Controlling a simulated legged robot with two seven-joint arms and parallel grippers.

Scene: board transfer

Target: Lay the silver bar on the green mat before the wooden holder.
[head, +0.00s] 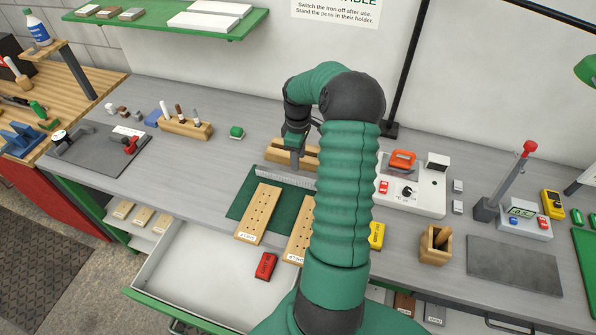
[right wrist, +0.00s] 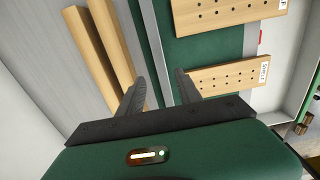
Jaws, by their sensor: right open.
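The silver bar (head: 277,177) lies along the far edge of the green mat (head: 238,208), just before the wooden holder (head: 277,154). Its right part is hidden behind my right arm. My right gripper (head: 297,163) points down at the bar. In the right wrist view my right gripper (right wrist: 162,88) is open, with one finger on each side of the silver bar (right wrist: 151,45). The holder's two rails (right wrist: 88,45) run left of the bar there, with a gap between. The green mat (right wrist: 200,48) is on the right. My left gripper is not in view.
Two drilled wooden boards, left (head: 258,212) and right (head: 299,232), lie across the mat's front. An open drawer (head: 190,270) below holds a red object (head: 265,267). A soldering station (head: 425,195) stands to the right.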

